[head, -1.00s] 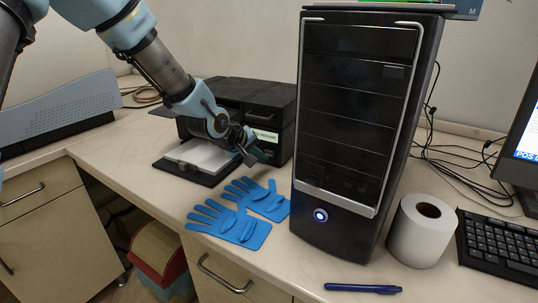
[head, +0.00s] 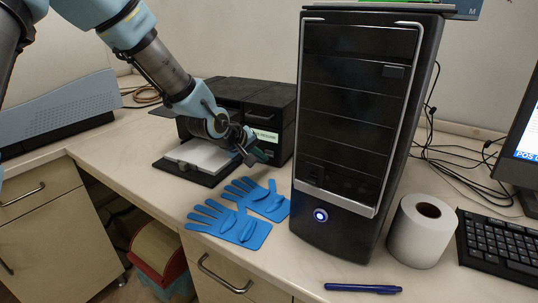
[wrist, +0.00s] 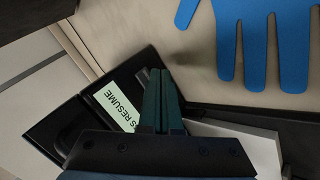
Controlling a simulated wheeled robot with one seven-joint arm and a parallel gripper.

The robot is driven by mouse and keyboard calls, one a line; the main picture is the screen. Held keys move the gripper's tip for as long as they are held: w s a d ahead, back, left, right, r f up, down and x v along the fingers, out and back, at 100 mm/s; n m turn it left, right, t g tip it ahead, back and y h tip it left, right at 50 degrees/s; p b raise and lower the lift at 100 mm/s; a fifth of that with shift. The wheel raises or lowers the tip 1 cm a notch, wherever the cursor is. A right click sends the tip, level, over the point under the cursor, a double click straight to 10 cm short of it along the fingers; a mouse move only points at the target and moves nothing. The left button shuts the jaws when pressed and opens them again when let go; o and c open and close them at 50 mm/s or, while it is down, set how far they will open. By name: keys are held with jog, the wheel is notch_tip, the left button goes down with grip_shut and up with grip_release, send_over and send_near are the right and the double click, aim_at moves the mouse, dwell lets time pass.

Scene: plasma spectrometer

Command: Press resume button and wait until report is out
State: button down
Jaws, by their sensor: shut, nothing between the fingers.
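The black printer (head: 268,104) stands behind the blue gloves, left of the computer tower. A pale label (head: 264,135) is on its front, and in the wrist view the label (wrist: 117,107) reads "RESUME". White paper (head: 203,156) lies on the printer's front tray (head: 185,174); it also shows in the wrist view (wrist: 255,150). My gripper (head: 253,157) is at the printer's front, just below the label. In the wrist view its two fingers (wrist: 160,80) are together and empty, beside the label. The button itself is hidden, and I cannot tell whether the fingertips touch it.
Blue gloves (head: 235,220) lie in front of the printer. A black computer tower (head: 350,120) stands close on the right. Bare counter lies left of the gloves.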

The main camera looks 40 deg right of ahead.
jog(key=shift+d, duration=0.1)
dwell(0.3)
jog(key=shift+w+d, duration=0.1)
jog(key=shift+d, duration=0.2)
jog(key=shift+w+d, duration=0.15)
jog(key=shift+d, duration=0.2)
dwell(0.6)
jog(key=shift+a, duration=0.1)
jog(key=shift+s+a, duration=0.25)
jog(key=shift+a, duration=0.45)
